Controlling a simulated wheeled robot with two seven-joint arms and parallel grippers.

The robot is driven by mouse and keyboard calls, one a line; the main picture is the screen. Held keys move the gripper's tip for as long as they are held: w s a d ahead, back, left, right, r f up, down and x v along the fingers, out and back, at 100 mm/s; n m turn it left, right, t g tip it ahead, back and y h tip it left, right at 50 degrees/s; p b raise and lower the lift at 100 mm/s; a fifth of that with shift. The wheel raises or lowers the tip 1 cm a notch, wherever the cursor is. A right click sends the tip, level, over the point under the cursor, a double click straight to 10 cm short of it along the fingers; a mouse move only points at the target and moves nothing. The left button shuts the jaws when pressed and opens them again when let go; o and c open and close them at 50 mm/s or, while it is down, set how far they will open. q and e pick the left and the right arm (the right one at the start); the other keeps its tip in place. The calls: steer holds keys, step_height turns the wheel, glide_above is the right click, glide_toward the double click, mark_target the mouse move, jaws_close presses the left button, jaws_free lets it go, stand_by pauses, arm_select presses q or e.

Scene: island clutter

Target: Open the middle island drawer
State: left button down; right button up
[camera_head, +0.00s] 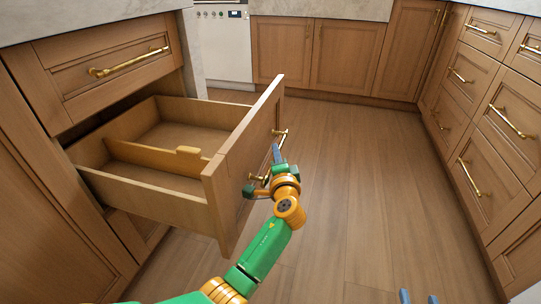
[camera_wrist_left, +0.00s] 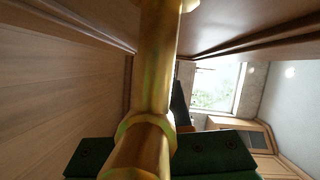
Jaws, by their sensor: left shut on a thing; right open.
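The middle island drawer (camera_head: 215,181) is pulled well out of the island at the left, and its inside shows in the head view. Its brass handle (camera_head: 282,132) runs along the outer face of the front panel. My left gripper (camera_head: 276,158) is at this handle, shut on it. In the left wrist view the brass bar (camera_wrist_left: 157,65) fills the middle, close to the camera, with dark green gripper parts beside it. My right gripper (camera_head: 418,298) shows only its blue fingertips at the bottom edge, apart and empty.
A closed drawer with a brass handle (camera_head: 130,62) is above the open one. A wooden divider and small raised block (camera_head: 187,150) are inside the open drawer. Cabinets line the right (camera_head: 480,130) and back. The wooden floor (camera_head: 350,180) between is clear.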

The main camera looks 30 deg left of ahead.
arm_select(q)
steer(key=shift+d, duration=0.25)
arm_select(e)
steer(key=shift+w+r, duration=0.15)
steer(key=shift+r, duration=0.2)
arm_select(q)
steer(key=c, duration=0.9)
jaws_free()
steer(key=shift+o, duration=0.2)
steer(key=p+v, duration=0.2)
steer(key=v, duration=0.5)
arm_select(e)
steer(key=s+d+f+g+h, duration=0.2)
steer(key=s+d+f+g, duration=0.2)
steer(key=s+f+g, duration=0.5)
steer(key=s+f, duration=0.2)
steer(key=s, duration=0.1)
steer(key=shift+f+m, duration=0.15)
steer(key=shift+m, duration=0.15)
